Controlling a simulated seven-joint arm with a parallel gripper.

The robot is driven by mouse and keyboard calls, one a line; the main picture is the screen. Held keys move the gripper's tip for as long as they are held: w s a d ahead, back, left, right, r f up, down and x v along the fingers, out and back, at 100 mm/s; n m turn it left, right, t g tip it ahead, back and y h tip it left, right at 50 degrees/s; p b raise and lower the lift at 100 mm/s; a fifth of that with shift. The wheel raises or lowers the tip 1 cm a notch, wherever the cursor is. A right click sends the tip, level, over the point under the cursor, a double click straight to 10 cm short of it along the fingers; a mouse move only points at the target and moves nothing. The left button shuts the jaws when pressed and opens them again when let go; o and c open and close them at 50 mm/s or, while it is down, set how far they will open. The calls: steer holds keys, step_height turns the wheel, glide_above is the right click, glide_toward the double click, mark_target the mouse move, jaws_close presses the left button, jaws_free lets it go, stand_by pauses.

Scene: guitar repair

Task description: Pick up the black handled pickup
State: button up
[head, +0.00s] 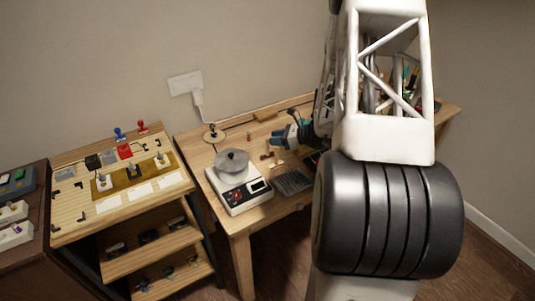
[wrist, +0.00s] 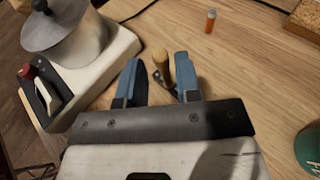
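My gripper (wrist: 158,64) is open, its two blue fingers apart above the wooden workbench. It also shows in the head view (head: 279,139), to the right of a metal pot. A small tool with a tan, wood-like handle (wrist: 161,62) stands or lies between and just beyond the fingertips in the wrist view. A dark part shows beside it, partly hidden by the right finger. I cannot tell whether the fingers touch it. I cannot make out a clearly black-handled pickup in either view.
A white hot plate (wrist: 118,50) with a metal pot (wrist: 75,32) stands close on the left. A small orange cylinder (wrist: 210,20) is beyond the fingers. A green round object (wrist: 309,148) is at right. A side shelf (head: 75,215) holds several parts.

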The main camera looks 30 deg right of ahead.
steer(key=shift+x, duration=0.9)
steer(key=shift+c, duration=0.3)
jaws_close()
